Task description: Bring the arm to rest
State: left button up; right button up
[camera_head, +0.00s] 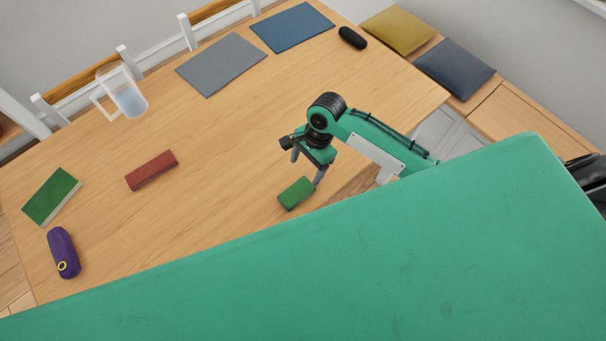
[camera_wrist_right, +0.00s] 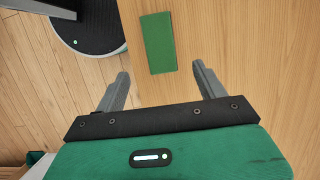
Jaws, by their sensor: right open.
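My right gripper (camera_head: 306,167) is over the near right part of the wooden table (camera_head: 230,140). Its fingers point down and are spread apart with nothing between them. A small green block (camera_head: 295,193) lies on the table just below the fingertips in the head view. In the right wrist view the green block (camera_wrist_right: 158,43) lies ahead of the open fingers (camera_wrist_right: 165,85), apart from them. My left gripper is not in view.
A red block (camera_head: 152,170), a green book (camera_head: 51,196) and a purple case (camera_head: 63,253) lie to the left. A clear pitcher (camera_head: 124,92), a grey mat (camera_head: 221,64), a blue mat (camera_head: 291,26) and a black case (camera_head: 352,38) lie farther back. The table's middle is clear.

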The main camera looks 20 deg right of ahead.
jog(key=shift+d+r, duration=0.1)
jog(key=shift+r, duration=0.2)
dwell(0.4)
